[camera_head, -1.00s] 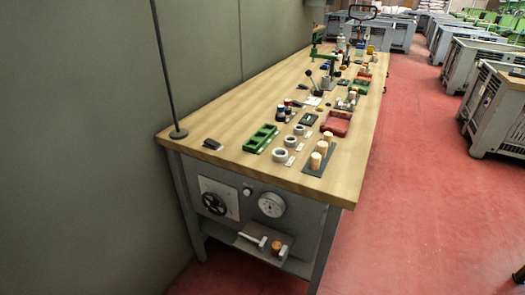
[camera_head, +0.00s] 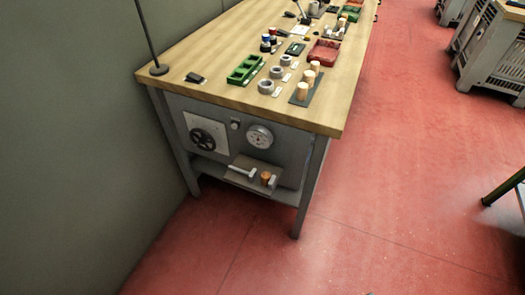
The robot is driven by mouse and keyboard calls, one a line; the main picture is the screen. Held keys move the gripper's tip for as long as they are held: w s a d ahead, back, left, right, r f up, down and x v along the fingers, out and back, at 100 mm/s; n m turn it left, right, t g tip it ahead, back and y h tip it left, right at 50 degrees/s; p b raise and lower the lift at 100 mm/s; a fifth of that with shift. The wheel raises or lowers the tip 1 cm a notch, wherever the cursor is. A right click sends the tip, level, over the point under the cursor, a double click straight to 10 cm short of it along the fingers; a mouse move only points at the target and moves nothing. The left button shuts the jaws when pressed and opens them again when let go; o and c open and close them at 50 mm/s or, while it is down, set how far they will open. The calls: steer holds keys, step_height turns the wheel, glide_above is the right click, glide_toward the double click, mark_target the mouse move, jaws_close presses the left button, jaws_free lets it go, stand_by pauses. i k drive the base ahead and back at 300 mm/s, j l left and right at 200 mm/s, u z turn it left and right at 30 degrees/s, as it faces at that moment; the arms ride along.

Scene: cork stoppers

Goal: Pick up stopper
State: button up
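Three upright cork-coloured stoppers stand in a row on a dark grey strip near the right front corner of the workbench: a near one (camera_head: 302,91), a middle one (camera_head: 309,77) and a far one (camera_head: 315,67). Another orange-brown cork-like piece (camera_head: 266,177) sits on the lower shelf, beside a white-headed tool; I cannot tell whether it is a stopper. My gripper is not in view.
The wooden workbench (camera_head: 210,85) also holds a green tray (camera_head: 245,69), grey rings (camera_head: 266,87) and a red tray (camera_head: 324,52). A thin pole stands at its left corner. Grey crates (camera_head: 490,50) stand at the right. The red floor (camera_head: 400,190) between is clear.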

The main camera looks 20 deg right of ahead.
mark_target(266, 176)
steer(key=i+j, duration=0.2)
steer(key=i+j+z, duration=0.15)
steer(key=j, duration=0.3)
steer(key=i+j, duration=0.3)
steer(key=i+j+z, duration=0.1)
steer(key=j, duration=0.25)
steer(key=i+j, duration=0.3)
steer(key=i+j+z, duration=0.15)
steer(key=j, duration=0.25)
steer(key=i+j, duration=0.2)
steer(key=j, duration=0.2)
